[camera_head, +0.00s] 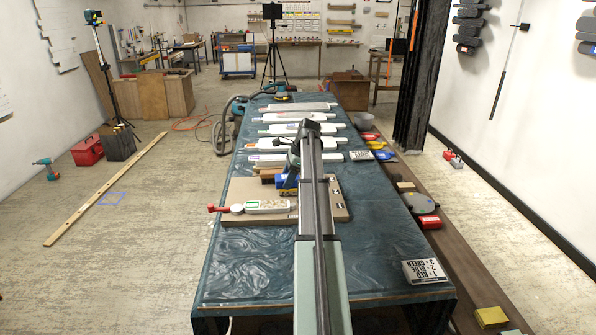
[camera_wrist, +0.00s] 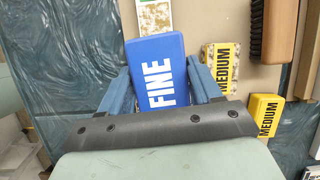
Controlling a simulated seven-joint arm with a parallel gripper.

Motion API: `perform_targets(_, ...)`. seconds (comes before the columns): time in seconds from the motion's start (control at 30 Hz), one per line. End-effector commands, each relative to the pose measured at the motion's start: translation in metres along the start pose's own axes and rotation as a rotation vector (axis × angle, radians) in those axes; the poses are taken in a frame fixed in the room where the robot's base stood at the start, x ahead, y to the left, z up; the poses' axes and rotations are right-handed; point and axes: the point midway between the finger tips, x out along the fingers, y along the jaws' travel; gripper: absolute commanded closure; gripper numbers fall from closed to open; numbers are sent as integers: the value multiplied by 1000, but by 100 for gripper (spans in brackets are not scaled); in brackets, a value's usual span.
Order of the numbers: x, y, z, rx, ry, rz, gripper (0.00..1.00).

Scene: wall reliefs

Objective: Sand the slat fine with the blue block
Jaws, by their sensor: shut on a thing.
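The blue block (camera_wrist: 158,72), marked FINE, is between the two fingers of my gripper (camera_wrist: 165,88), which is shut on it. In the head view the blue block (camera_head: 281,182) shows just left of my arm. A speckled pale slat (camera_head: 266,205) lies on a tan board (camera_head: 242,218) on the bench, with a red-handled clamp (camera_head: 222,209) at its left end. My arm hides the slat's right part. In the wrist view the slat's end (camera_wrist: 153,17) shows just beyond the block. I cannot tell whether the block touches anything below.
Two yellow MEDIUM blocks (camera_wrist: 222,62) (camera_wrist: 264,114) lie right of my gripper in the wrist view, near a wooden brush (camera_wrist: 279,30). Several white slats (camera_head: 282,144) lie further back on the bench. A lettered card (camera_head: 427,271) lies front right. The bench's front left is clear.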

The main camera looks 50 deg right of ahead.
Motion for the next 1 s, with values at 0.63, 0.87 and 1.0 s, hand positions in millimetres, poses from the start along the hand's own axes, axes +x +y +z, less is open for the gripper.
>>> perform_targets(0.63, 28, 7, -11, 101, -1, -18, 60)
perform_targets(0.87, 47, 7, -19, 101, -1, -18, 60)
perform_targets(1.0, 59, 7, -24, 101, -1, -18, 60)
